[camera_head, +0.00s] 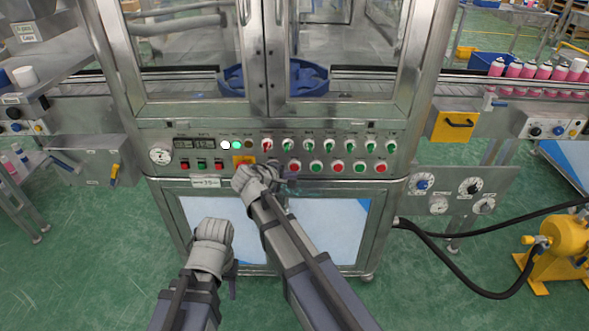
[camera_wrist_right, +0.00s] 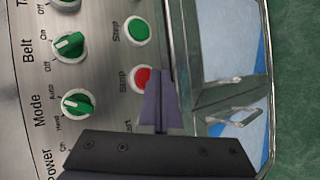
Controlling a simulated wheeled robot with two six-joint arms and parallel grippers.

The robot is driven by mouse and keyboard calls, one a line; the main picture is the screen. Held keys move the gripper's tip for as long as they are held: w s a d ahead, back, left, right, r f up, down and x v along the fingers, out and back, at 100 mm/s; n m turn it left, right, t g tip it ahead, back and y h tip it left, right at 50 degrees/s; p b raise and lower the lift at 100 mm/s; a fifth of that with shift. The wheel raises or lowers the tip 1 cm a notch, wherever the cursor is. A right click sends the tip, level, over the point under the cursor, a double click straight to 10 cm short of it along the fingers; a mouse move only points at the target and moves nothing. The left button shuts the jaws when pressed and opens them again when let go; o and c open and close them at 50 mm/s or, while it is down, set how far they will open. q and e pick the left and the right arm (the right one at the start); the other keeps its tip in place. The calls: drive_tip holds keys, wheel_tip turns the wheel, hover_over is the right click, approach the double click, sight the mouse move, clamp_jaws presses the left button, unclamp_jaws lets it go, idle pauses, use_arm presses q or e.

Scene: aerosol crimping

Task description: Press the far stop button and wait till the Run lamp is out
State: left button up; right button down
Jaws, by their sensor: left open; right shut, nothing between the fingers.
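A row of red and green push buttons runs along the machine's control panel, with red buttons at left (camera_head: 294,165), middle (camera_head: 337,166) and right (camera_head: 380,168). My right gripper (camera_head: 290,182) is shut and empty, close below the left red button. In the right wrist view, its fingers (camera_wrist_right: 160,100) overlap the lower edge of that red button (camera_wrist_right: 143,76), labelled Stop; I cannot tell whether they touch. My left gripper (camera_head: 233,280) is open, low before the cabinet.
Knobs (camera_head: 331,145) line the panel above the buttons. A gauge (camera_head: 160,154) and rocker switches (camera_head: 201,164) are at its left. Pink cans (camera_head: 514,70) stand on the conveyor at right. A black hose (camera_head: 470,285) runs to a yellow pump (camera_head: 566,240).

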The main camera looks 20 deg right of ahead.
drive_tip(key=shift+w, duration=0.1)
idle(0.7)
drive_tip(key=shift+w+d, duration=0.15)
drive_tip(key=shift+w, duration=0.2)
drive_tip(key=shift+w+d, duration=0.1)
drive_tip(key=shift+w, duration=0.3)
idle(0.6)
drive_tip(key=shift+s, duration=0.15)
drive_tip(key=shift+s+a, duration=0.25)
drive_tip(key=shift+s, duration=0.4)
idle(0.3)
drive_tip(key=s, duration=0.2)
drive_tip(key=s+a, duration=0.1)
drive_tip(key=s, duration=0.2)
drive_tip(key=shift+a, duration=0.2)
drive_tip(key=shift+w, duration=0.1)
idle(0.4)
